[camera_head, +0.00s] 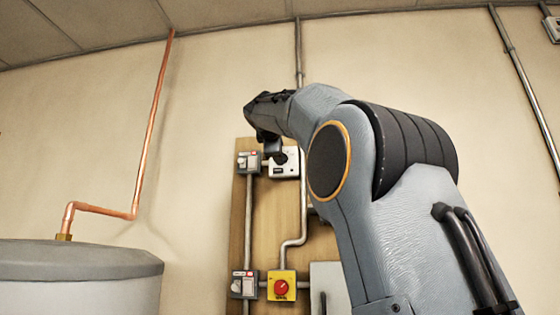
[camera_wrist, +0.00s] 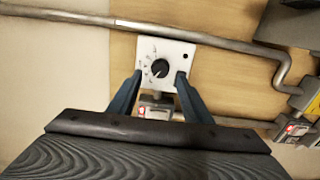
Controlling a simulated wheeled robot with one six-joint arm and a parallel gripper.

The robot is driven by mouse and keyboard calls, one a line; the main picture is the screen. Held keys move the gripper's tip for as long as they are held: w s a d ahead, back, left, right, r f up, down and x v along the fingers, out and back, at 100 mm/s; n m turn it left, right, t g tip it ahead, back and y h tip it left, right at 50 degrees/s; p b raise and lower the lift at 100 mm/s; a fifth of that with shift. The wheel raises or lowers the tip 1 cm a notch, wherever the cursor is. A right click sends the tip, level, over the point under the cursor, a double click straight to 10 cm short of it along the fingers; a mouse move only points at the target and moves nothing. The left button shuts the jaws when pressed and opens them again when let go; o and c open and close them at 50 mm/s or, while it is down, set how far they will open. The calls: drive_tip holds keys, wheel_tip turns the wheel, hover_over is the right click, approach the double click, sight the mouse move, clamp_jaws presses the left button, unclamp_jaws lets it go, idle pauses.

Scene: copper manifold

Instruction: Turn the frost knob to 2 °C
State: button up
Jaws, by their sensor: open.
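The frost knob (camera_wrist: 160,69) is a round black dial with a pale pointer line, on a white square plate (camera_wrist: 146,46) fixed to a wooden board. The marks around it are too small to read. In the wrist view the pointer is toward the lower left of the picture. My gripper (camera_wrist: 154,78) is open, with one finger on each side of the lower part of the plate; the knob shows between the fingertips. I cannot tell how far the fingers are from it. In the head view my gripper (camera_head: 272,150) partly covers the white plate (camera_head: 291,169) and hides most of the knob.
A grey switch box (camera_head: 248,162) sits left of the plate. Lower on the board (camera_head: 262,225) are another switch box (camera_head: 244,284) and a yellow box with a red knob (camera_head: 281,288). Metal conduits run beside the plate. A grey tank (camera_head: 80,262) with copper pipe (camera_head: 150,130) stands left.

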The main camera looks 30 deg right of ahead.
drive_tip(key=shift+b+v, duration=0.75)
drive_tip(key=shift+v, duration=1.2)
